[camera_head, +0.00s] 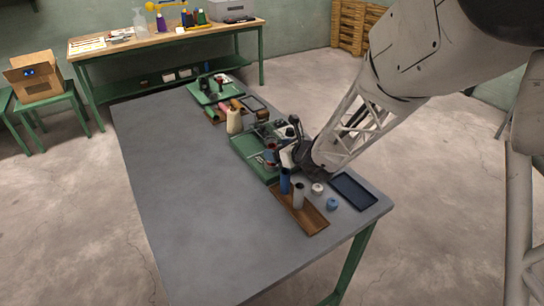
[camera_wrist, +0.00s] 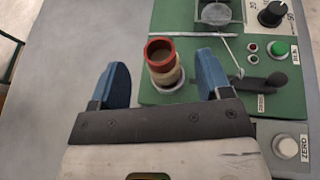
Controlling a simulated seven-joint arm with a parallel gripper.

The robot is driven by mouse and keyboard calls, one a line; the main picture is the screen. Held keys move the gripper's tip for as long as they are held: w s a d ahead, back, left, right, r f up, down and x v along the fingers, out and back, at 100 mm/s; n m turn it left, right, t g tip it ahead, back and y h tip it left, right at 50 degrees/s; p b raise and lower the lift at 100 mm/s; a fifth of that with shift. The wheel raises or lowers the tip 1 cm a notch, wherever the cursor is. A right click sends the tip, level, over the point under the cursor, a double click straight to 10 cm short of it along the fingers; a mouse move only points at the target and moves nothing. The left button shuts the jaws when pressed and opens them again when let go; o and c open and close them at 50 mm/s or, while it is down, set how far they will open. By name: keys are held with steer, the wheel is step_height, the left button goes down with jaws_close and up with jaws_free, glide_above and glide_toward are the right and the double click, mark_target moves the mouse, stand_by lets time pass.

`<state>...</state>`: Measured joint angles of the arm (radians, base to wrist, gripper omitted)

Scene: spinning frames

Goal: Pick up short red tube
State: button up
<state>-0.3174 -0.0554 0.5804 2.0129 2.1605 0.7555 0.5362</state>
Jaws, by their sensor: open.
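The short red tube (camera_wrist: 159,48) stands upright in the wrist view, its open top ring toward the camera. It sits above a cream, round piece on a pale base on the green machine board (camera_wrist: 180,94). My gripper (camera_wrist: 162,66) is open, with one blue finger to the left of the tube and one to the right. Gaps show on both sides, and nothing is held. In the head view, the red tube (camera_head: 269,154) is a small red patch at the left of my gripper (camera_head: 283,156), partly hidden.
The machine's knob (camera_wrist: 271,14), green button (camera_wrist: 279,49) and black lever (camera_wrist: 262,82) stand right of my fingers. In the head view, a wooden tray (camera_head: 316,226) holds a blue tube (camera_head: 285,181) and a grey tube (camera_head: 298,197). The grey table's left side is clear.

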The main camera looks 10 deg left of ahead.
steer(key=shift+x, duration=2.6)
steer(key=shift+c, duration=0.4)
steer(key=c, duration=0.9)
steer(key=shift+r, duration=0.1)
steer(key=shift+r, duration=4.95)
